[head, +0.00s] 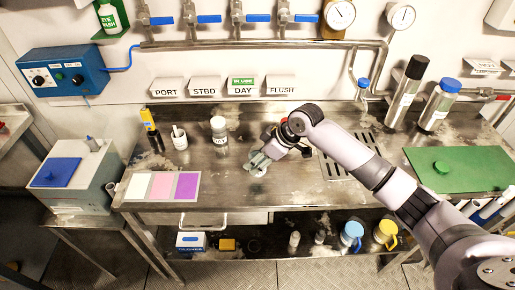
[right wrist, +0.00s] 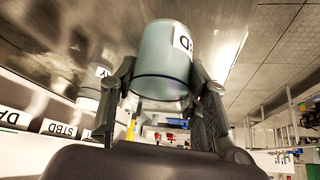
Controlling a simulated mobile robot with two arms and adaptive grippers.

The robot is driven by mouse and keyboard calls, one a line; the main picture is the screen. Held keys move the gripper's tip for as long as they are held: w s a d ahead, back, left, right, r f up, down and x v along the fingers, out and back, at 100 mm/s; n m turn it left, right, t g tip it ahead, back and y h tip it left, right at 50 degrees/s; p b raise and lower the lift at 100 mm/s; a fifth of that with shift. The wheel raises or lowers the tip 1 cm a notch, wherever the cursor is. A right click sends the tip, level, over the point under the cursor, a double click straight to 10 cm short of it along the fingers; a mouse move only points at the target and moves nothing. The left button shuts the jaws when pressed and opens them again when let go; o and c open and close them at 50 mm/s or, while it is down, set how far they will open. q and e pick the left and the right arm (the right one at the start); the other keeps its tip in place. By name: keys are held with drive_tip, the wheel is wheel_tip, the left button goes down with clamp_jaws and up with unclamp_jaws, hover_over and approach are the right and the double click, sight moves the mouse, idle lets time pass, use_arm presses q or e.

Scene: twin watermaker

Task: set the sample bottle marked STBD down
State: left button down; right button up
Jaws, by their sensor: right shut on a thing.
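My right gripper (head: 262,157) is low over the middle of the steel bench, left of the drain grille. In the right wrist view its two fingers (right wrist: 168,85) are shut on the sides of a pale, translucent bottle (right wrist: 160,60). A white label at its edge shows a letter like D; the rest is turned away. In the head view the bottle (head: 257,168) is mostly hidden by the gripper. I cannot tell whether its base touches the bench. The STBD sign (head: 204,91) is on the back wall between PORT and DAY. My left gripper is not in view.
Another labelled bottle (head: 219,132) stands left of my gripper. A white cup (head: 179,138), a yellow-topped meter (head: 150,122) and a colour card (head: 162,186) are farther left. Tall cylinders (head: 407,92) and a green board (head: 462,168) are at right. Bare steel lies around the gripper.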

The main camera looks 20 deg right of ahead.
wheel_tip(320, 180, down, 4)
drive_tip(key=shift+r+p, duration=0.15)
drive_tip(key=shift+p, duration=0.2)
drive_tip(key=shift+f, duration=0.3)
drive_tip(key=shift+f, duration=0.2)
drive_tip(key=o, duration=1.2)
drive_tip(key=shift+o, duration=0.2)
drive_tip(key=shift+r, duration=0.3)
drive_tip(key=shift+s+d+r, duration=0.15)
drive_tip(key=shift+d+r, duration=0.1)
drive_tip(key=shift+r, duration=0.05)
drive_tip(key=b+v, duration=0.2)
drive_tip(key=v, duration=0.9)
